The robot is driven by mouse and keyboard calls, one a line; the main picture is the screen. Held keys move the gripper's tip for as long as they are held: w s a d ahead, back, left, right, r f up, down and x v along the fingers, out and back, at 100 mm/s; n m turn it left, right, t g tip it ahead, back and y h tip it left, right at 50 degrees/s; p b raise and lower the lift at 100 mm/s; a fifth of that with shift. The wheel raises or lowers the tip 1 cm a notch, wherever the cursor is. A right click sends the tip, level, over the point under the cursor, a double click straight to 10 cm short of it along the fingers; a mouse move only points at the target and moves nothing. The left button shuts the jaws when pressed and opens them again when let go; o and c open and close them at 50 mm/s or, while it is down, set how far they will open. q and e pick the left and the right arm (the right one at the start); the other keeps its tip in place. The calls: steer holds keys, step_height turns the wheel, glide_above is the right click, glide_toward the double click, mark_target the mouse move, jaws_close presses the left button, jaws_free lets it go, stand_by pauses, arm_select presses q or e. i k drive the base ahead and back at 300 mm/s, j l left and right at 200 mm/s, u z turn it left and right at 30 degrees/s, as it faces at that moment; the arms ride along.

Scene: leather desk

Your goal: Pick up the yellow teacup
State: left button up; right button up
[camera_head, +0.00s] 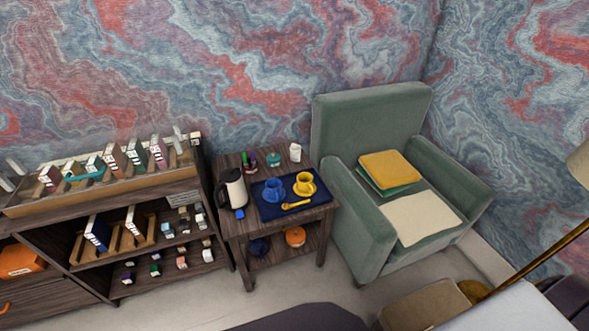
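The yellow teacup (304,180) stands upright on a yellow saucer (313,193), on a dark blue mat or tray (271,211) on top of a small dark wooden side table (239,226). A blue cup (273,187) stands just to its left, and a yellow spoon (296,205) lies in front of it. Neither of my grippers shows in the head view, so nothing is seen touching the teacup.
A kettle (235,188) stands at the table's left, with small bottles (295,152) behind. A green armchair (372,122) is close on the right, a filled shelf (104,261) on the left. Pale floor (240,303) lies in front.

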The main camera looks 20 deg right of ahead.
mark_target(304, 187)
steer(key=i+z, duration=0.2)
steer(key=z, duration=0.2)
steer(key=i+j+z, duration=0.15)
steer(key=z, duration=0.3)
steer(key=i+j+z, duration=0.15)
steer(key=z, duration=0.25)
steer(key=i+j+z, duration=0.15)
steer(key=z, duration=0.3)
steer(key=j+z, duration=0.25)
steer(key=z, duration=0.15)
steer(key=i+j, duration=0.05)
